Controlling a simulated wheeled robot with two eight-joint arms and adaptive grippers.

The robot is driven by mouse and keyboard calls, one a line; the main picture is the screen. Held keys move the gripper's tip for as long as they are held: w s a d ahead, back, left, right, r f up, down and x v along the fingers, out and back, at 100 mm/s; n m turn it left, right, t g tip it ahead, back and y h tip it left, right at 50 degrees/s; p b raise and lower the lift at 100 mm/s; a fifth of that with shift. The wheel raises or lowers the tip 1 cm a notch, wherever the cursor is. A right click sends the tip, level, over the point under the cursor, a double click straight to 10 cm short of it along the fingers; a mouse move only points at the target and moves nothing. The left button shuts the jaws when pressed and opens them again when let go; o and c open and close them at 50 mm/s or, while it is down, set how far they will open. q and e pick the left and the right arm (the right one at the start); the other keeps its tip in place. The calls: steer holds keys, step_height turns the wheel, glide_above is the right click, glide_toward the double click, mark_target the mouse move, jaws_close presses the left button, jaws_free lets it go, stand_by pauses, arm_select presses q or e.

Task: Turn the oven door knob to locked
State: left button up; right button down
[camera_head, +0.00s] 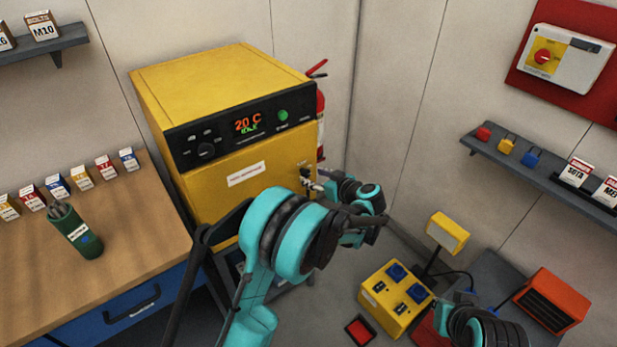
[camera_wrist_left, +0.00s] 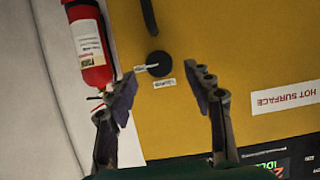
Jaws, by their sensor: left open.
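The yellow oven (camera_head: 215,90) stands against the back wall; its display reads 20 C and IDLE. The door knob shows in the left wrist view as a round black disc (camera_wrist_left: 159,64) on the yellow door. A pale mark lies at its left side and a small white label sits just below it; I cannot read the label. My left gripper (camera_head: 311,184) is at the right part of the oven front and partly covers the knob area. In the left wrist view its two fingers (camera_wrist_left: 166,90) are apart, with the knob beyond and between their tips.
A red fire extinguisher (camera_wrist_left: 89,45) stands close beside the oven. A dark bar (camera_wrist_left: 149,16) is above the knob in the wrist view. The wooden workbench (camera_head: 130,235) is left of the oven. A yellow box with blue sockets (camera_head: 395,298) stands on the right.

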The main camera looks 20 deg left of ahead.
mark_target(307, 173)
arm_select(q)
steer(key=shift+b+x, duration=0.4)
steer(key=shift+x, duration=1.45)
steer(key=shift+c, duration=0.3)
steer(key=c, duration=1.1)
